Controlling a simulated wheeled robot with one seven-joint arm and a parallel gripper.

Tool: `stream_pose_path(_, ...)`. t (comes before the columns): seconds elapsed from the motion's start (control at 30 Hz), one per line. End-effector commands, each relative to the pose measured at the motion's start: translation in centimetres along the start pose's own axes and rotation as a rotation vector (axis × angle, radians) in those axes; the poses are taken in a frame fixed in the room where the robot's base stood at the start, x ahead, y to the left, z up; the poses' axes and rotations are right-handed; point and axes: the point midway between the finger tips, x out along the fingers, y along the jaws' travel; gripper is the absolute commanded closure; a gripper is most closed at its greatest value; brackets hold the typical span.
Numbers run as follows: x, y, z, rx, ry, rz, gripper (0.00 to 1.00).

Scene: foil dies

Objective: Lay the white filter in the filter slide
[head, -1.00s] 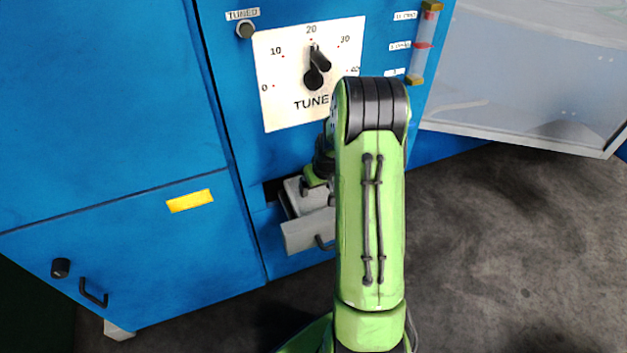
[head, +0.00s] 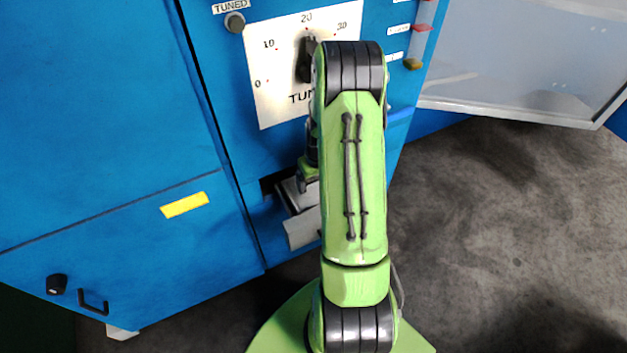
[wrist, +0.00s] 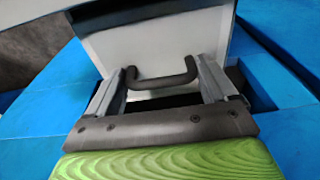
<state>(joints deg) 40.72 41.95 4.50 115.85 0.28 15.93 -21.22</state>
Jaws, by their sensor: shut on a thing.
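The filter slide (head: 302,230) stands pulled out of the blue cabinet, low and left of my arm in the head view. Its pale front panel with a black handle fills the upper middle of the wrist view (wrist: 155,38). My gripper (head: 308,180) is low over the slide, partly hidden by my arm. In the wrist view its two grey fingers are apart, one on each side of the handle as seen. A pale flat surface (head: 293,190) shows by the gripper; I cannot tell filter from slide there.
The blue cabinet (head: 100,120) carries a TUNE dial plate (head: 275,85) above the slide and a TUNED button (head: 235,22). A yellow label (head: 184,205) and a black handle (head: 93,303) are at left. A grey panel (head: 520,70) stands at right. The floor at right is clear.

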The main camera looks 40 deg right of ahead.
Motion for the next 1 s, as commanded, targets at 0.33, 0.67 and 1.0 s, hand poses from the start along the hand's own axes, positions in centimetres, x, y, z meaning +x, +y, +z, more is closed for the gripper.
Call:
stream_pose_path(0.33,0.3,0.1,0.1,0.000,0.002,0.000,0.75)
stream_pose_path(0.67,1.4,0.1,0.2,0.000,0.002,0.000,0.75)
stream_pose_path(1.0,1.4,0.1,0.2,0.000,0.001,0.000,0.00)
